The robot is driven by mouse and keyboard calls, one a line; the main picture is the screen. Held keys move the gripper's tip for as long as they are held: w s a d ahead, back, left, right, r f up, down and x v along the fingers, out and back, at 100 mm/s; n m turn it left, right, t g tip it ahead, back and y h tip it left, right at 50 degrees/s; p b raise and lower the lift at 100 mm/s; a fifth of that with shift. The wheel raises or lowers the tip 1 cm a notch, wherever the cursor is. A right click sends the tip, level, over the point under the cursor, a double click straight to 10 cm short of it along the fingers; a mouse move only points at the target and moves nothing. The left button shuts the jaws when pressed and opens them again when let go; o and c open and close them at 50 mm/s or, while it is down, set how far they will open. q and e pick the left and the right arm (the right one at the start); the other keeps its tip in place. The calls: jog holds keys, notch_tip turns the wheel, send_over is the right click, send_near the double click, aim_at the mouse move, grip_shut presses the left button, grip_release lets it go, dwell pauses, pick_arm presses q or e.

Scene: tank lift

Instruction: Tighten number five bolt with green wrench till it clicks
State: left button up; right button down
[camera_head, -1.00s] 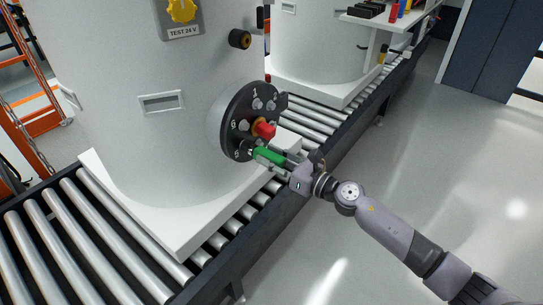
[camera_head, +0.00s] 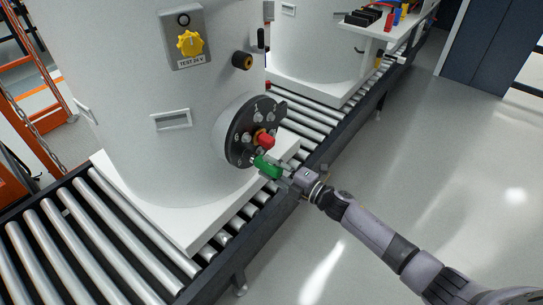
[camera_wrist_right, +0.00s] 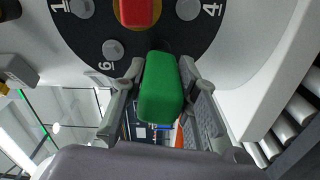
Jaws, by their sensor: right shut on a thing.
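The green wrench (camera_head: 267,167) is in my right gripper (camera_head: 283,176), which is shut on it at the lower part of the dark numbered flange. In the right wrist view the green wrench (camera_wrist_right: 160,90) lies between the two fingers of the right gripper (camera_wrist_right: 161,72). Its far end is at the flange face (camera_wrist_right: 85,35), between the positions marked 6 and 4. The number five bolt is hidden behind the wrench; I cannot tell how fully the wrench sits on it. A red block (camera_head: 266,141) is at the flange's centre. My left gripper is out of view.
The flange (camera_head: 234,146) is on a large white tank (camera_head: 130,80) on a roller conveyor (camera_head: 75,230). A yellow knob (camera_head: 190,43) is above. A second tank (camera_head: 310,45) stands behind. The floor at right is clear.

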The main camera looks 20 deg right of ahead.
aim_at(281, 173)
jog(key=shift+a+r+m, duration=0.1)
jog(key=shift+m, duration=0.2)
jog(key=shift+v, duration=1.75)
pick_arm(q)
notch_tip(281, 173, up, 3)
jog(key=p, duration=0.2)
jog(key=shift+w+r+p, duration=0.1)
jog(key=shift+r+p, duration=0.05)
jog(key=shift+p, duration=0.15)
pick_arm(e)
jog(key=v, duration=1.1)
jog(key=shift+d, duration=0.2)
